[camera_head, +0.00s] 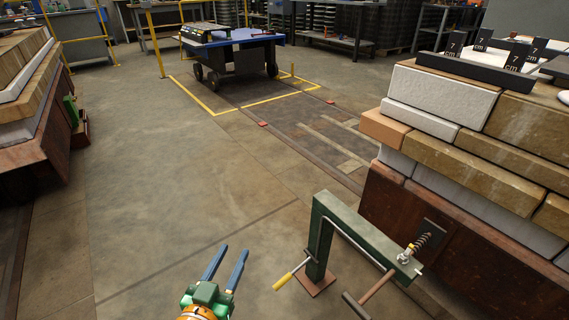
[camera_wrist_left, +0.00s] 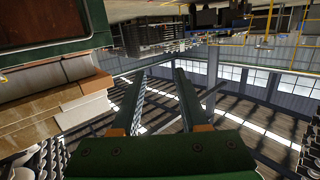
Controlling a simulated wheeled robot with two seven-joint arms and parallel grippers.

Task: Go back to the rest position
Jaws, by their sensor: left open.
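My left gripper (camera_head: 225,268) shows at the bottom of the head view, with two blue fingers on a green body. The fingers are apart with nothing between them. It is over the open concrete floor, left of a green clamp frame. In the left wrist view the same two fingers (camera_wrist_left: 158,95) are spread and empty, with roof beams and windows behind them. My right gripper does not show in either view.
A green clamp frame (camera_head: 355,235) with a yellow-handled crank stands close on the right. Stacked blocks (camera_head: 490,165) fill the right side. Another stack (camera_head: 28,100) stands at left. A blue-topped cart (camera_head: 235,50) stands farther back. The middle floor is clear.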

